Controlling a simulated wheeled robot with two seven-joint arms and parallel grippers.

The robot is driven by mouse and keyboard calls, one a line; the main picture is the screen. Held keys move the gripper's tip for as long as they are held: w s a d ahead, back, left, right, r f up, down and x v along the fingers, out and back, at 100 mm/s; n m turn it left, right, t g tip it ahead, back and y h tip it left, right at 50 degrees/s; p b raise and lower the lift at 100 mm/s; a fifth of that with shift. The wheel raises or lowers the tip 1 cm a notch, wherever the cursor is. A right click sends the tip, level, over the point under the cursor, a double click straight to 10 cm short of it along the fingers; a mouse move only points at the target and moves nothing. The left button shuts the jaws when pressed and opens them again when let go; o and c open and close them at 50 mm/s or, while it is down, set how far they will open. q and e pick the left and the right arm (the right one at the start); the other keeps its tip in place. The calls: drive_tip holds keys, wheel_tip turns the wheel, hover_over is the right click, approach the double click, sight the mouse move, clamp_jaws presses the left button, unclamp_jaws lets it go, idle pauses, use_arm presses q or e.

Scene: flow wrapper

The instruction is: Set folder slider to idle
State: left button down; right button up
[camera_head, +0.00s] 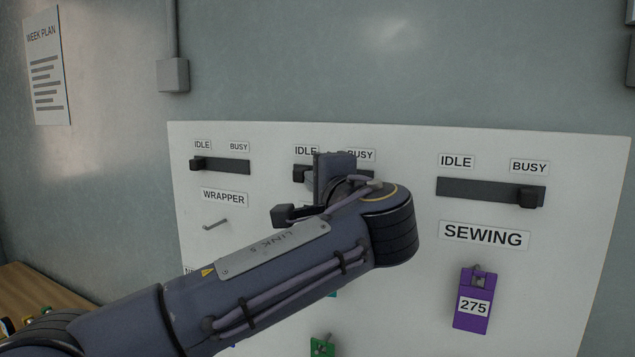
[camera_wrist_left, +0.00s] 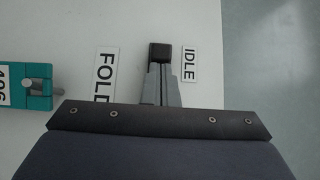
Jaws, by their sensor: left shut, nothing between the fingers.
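The folder slider is the middle one on the white board (camera_head: 570,160). Its black knob (camera_head: 299,174) shows at the left end of its slot, below the IDLE label (camera_head: 305,151). In the left wrist view, the knob (camera_wrist_left: 160,52) sits beside the IDLE label (camera_wrist_left: 189,63), just beyond my fingertips. My left gripper (camera_wrist_left: 161,68) is shut and empty, on the BUSY side of the knob; I cannot tell whether they touch. My right gripper is not in view.
The wrapper slider knob (camera_head: 197,163) is at IDLE on the left. The sewing slider knob (camera_head: 529,197) is at BUSY on the right. A purple tag marked 275 (camera_head: 473,310) and a teal tag (camera_wrist_left: 30,88) hang on pegs. A wooden surface (camera_head: 28,288) is at lower left.

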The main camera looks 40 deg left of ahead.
use_arm(q)
drive_tip(key=b+v, duration=0.1)
drive_tip(key=v, duration=0.6)
drive_tip(key=shift+d, duration=0.2)
